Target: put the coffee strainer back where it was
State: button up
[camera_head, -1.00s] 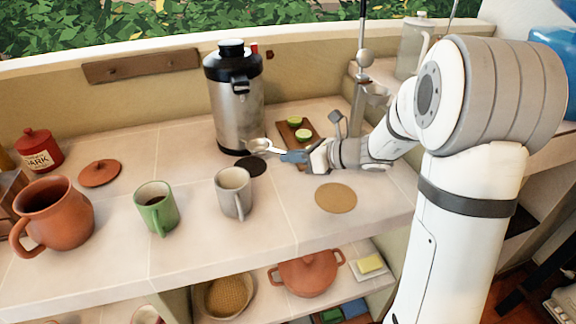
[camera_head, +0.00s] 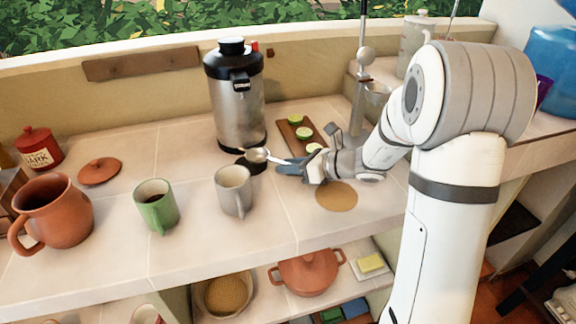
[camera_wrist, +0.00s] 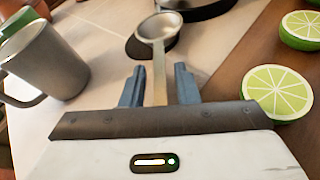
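The coffee strainer (camera_head: 257,155), a small metal cup on a pale handle, shows over the dark round mat (camera_head: 247,166) in front of the steel dispenser. It also shows in the wrist view (camera_wrist: 160,27), its handle running back between my fingers. My gripper (camera_head: 290,166) is around the handle. In the wrist view my gripper's (camera_wrist: 159,76) two blue fingers stand apart, with a gap on each side of the handle. The handle's rear end is hidden by the gripper body. I cannot tell whether the strainer touches the counter.
The steel dispenser (camera_head: 236,105) stands just behind the strainer. A grey mug (camera_head: 233,190) and a green mug (camera_head: 156,206) stand to the left. A wooden board (camera_head: 293,137) with cut limes lies close behind my gripper. A round tan mat (camera_head: 337,197) lies in front.

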jog(key=shift+r, duration=0.15)
jog(key=shift+d+r, duration=0.1)
jog(key=shift+r, duration=0.05)
jog(key=p+v, duration=0.1)
jog(key=v, duration=1)
jog(key=shift+s+d, duration=0.1)
jog(key=shift+d, duration=0.15)
jog(key=s+n+g, duration=0.1)
jog(key=s, duration=0.1)
jog(key=s+a+n+g+h, duration=0.1)
jog(key=s+n, duration=0.1)
jog(key=s+a+n+g, duration=0.1)
jog(key=s+n, duration=0.1)
jog(key=shift+a, duration=0.25)
jog(key=s+n+h, duration=0.1)
jog(key=s+n, duration=0.1)
jog(key=s+n+g+h, duration=0.1)
jog(key=s+n, duration=0.2)
jog(key=s+n+g+h, duration=0.1)
jog(key=s+n+h, duration=0.1)
jog(key=shift+s+a+f, duration=0.2)
jog(key=shift+f, duration=0.2)
jog(key=s+d+n+t+h, duration=0.1)
jog(key=s+d+n+h, duration=0.5)
jog(key=n, duration=0.7)
jog(key=shift+s+d+r+n+h, duration=0.2)
jog(key=shift+s+r+n+h, duration=0.1)
jog(key=shift+s+h, duration=0.55)
